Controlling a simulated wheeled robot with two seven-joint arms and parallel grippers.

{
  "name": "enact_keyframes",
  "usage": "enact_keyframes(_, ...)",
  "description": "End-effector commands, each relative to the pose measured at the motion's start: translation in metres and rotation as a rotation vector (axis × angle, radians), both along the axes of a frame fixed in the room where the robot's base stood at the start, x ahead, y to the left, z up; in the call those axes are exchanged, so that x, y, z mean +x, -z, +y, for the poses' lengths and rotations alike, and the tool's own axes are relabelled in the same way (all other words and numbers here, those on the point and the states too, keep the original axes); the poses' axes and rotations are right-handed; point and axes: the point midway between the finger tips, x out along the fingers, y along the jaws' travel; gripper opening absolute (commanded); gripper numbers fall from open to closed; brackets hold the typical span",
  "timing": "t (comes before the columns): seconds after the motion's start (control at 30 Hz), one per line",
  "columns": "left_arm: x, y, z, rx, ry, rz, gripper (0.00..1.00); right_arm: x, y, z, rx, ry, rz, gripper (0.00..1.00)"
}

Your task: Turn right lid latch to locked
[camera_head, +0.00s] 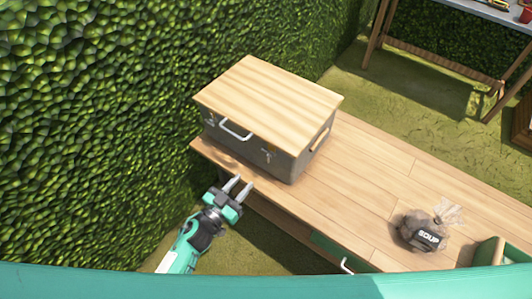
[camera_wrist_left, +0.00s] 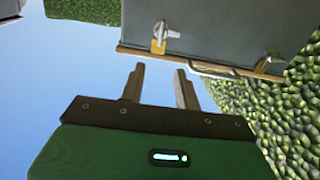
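A grey box (camera_head: 290,165) with a light wooden lid (camera_head: 270,98) stands on the far left end of the wooden table. The lid lies on top. The right lid latch (camera_head: 267,155) is on the front face, right of the white front handle (camera_head: 236,130). In the left wrist view the box appears upside down, with a silver latch knob (camera_wrist_left: 165,31) beside a small yellow plate (camera_wrist_left: 158,47). My left gripper (camera_head: 239,185) is open and empty, in front of the box and apart from it; its two fingers (camera_wrist_left: 160,84) point toward the box. My right gripper is not in view.
A dark sack labelled SOUP (camera_head: 422,232) and a green crate (camera_head: 488,252) stand at the right. A hedge (camera_head: 100,130) rises close on the left. A drawer handle (camera_head: 347,265) shows at the front.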

Motion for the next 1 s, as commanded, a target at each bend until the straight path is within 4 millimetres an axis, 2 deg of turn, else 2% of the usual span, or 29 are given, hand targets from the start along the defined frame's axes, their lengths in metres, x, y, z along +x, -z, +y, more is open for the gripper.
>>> enact_keyframes(0.3,0.056,-0.003,-0.042,-0.003,0.0,-0.003,0.32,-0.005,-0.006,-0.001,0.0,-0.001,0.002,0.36)
enact_keyframes(0.5,0.083,-0.002,-0.061,-0.003,0.0,-0.002,0.32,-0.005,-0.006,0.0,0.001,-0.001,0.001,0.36)
enact_keyframes(0.7,0.096,-0.001,-0.071,-0.003,0.001,-0.002,0.32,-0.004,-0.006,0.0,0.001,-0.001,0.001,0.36)
enact_keyframes(1.0,0.097,-0.001,-0.072,-0.002,0.001,-0.002,0.32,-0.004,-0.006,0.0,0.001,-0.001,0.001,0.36)
